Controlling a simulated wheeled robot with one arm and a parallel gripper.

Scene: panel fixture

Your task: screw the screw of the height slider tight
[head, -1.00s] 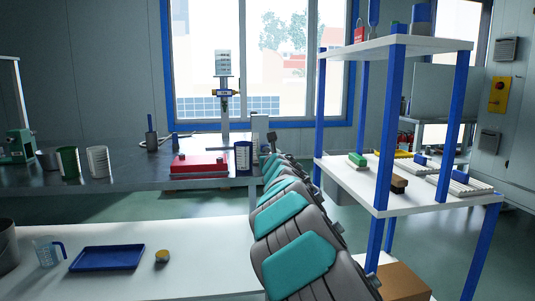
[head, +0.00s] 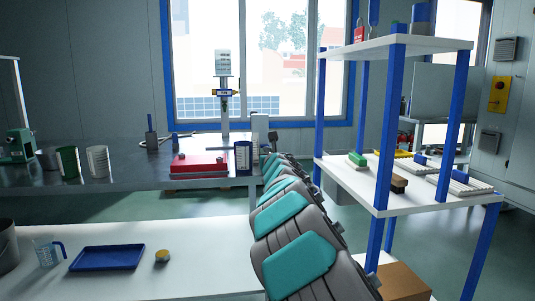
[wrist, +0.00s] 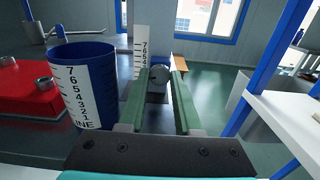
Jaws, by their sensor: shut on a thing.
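The height slider shows in the wrist view as a white upright scale (wrist: 141,45) with black numerals and a blue block (wrist: 157,60) beside it. Its screw has a round grey head (wrist: 159,75) facing my camera. My gripper (wrist: 160,82) has its two green fingers on either side of the screw head and is shut on it. The finger tips hide the sides of the head. In the head view, the white scale (head: 259,128) stands at the right end of the metal bench, and my arm hides much of the area around it.
A blue cup with a numbered scale (wrist: 82,80) stands close left of my fingers; it also shows in the head view (head: 243,157). A red plate (head: 199,165) lies left of it. A blue-posted shelf (head: 385,200) stands to the right. Floor is open beyond the slider.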

